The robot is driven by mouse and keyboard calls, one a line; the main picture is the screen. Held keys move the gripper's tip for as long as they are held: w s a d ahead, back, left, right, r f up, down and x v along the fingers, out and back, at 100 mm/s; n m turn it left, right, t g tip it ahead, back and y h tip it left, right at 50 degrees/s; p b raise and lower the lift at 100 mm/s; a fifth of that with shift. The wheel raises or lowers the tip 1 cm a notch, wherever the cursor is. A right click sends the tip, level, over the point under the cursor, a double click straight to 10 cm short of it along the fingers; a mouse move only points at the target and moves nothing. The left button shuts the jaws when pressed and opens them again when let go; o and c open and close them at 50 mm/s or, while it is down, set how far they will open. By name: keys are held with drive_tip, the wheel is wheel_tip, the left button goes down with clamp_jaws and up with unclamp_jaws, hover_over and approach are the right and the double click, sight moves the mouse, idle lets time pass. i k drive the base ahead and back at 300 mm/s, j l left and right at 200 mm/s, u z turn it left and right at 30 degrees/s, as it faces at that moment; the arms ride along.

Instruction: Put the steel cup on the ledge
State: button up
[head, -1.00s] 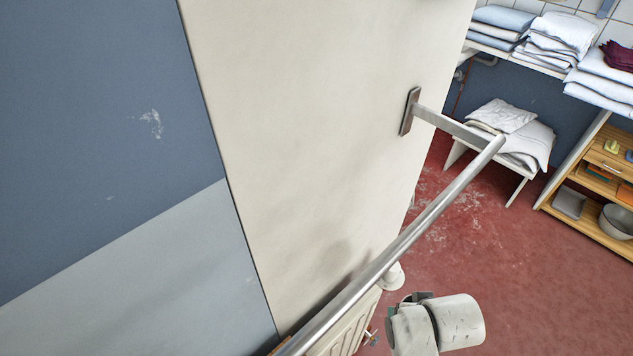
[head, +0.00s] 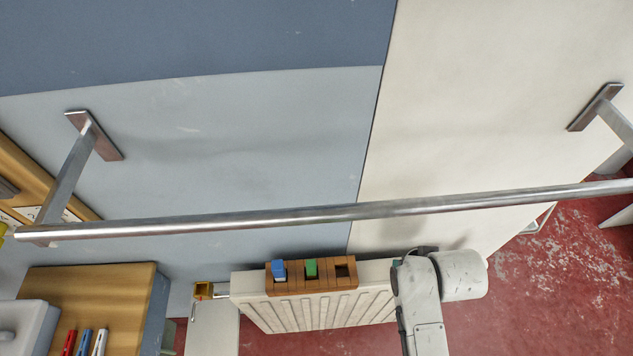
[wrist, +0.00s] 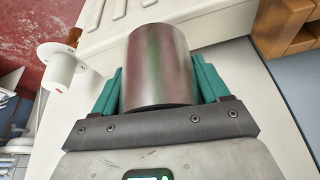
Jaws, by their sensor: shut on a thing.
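The steel cup (wrist: 158,62) is a plain, shiny grey cylinder in the middle of the wrist view. My gripper (wrist: 157,76) is shut on it, with one teal finger at each side. A pale flat surface shows behind the cup, next to a white ribbed radiator (wrist: 118,18). I cannot tell whether this surface is the ledge, or how far the cup is from it.
A long steel rail (head: 330,214) on brackets crosses in front of the wall. A brown slotted block (head: 312,287) with blue and green pieces sits at the radiator's top. A wooden box (head: 85,290) and pens (head: 85,342) are at lower left. Red floor (head: 560,270) is open at right.

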sight(212, 330)
drive_tip(key=l+u, duration=0.35)
drive_tip(key=k+l+u, duration=0.2)
drive_tip(key=l+u, duration=0.15)
drive_tip(key=i+l+u, duration=0.1)
drive_tip(key=u, duration=0.4)
drive_tip(key=i, duration=0.05)
